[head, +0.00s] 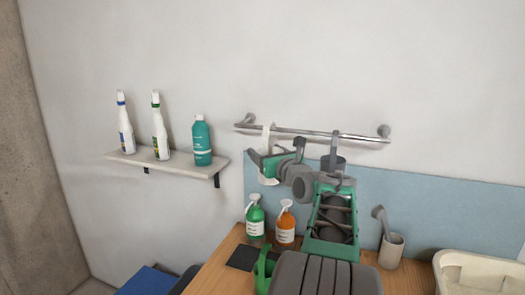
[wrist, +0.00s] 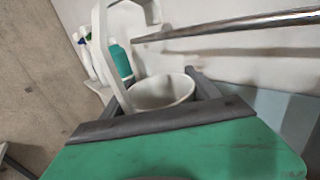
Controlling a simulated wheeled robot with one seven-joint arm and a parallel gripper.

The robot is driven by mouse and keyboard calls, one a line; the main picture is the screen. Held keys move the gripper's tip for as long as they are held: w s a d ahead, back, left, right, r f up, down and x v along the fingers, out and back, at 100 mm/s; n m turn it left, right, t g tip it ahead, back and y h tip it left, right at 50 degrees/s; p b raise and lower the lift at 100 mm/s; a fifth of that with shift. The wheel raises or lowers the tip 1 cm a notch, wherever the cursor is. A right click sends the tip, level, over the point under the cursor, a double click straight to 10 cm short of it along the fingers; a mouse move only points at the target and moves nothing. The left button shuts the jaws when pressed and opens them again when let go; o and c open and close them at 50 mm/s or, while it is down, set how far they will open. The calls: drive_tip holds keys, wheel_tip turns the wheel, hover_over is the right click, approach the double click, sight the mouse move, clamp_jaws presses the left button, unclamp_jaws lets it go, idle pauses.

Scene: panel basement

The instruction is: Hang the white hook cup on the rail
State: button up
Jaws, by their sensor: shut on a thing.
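The white hook cup (wrist: 161,92) is between the dark fingers of my gripper (wrist: 160,86) in the wrist view. Its long strap rises at the left and bends over at the top, with the hook's tip close to the rail (wrist: 240,32). In the head view the hook cup's strap (head: 267,140) overlaps the left part of the rail (head: 305,133). I cannot tell whether the hook bears on the rail. My gripper (head: 262,165) is shut on the cup, below the rail, and my arm hides part of it.
A dark grey hook cup (head: 334,161) hangs on the rail further right, partly behind my arm. A wall shelf (head: 140,158) with several bottles stands left of the rail. Below are a green bottle (head: 255,220), an orange bottle (head: 285,222) and a beige bin (head: 480,265).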

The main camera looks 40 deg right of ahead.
drive_tip(key=shift+w+d+p, duration=0.3)
drive_tip(key=shift+w+d, duration=0.4)
drive_tip(key=shift+d, duration=0.2)
drive_tip(key=w+d+f, duration=0.2)
drive_tip(key=d+f, duration=0.1)
drive_tip(key=d, duration=0.2)
drive_tip(key=shift+w+d, duration=0.2)
drive_tip(key=shift+w, duration=0.2)
drive_tip(key=o, duration=1.5)
drive_tip(key=shift+c, duration=0.2)
drive_tip(key=shift+s, duration=0.1)
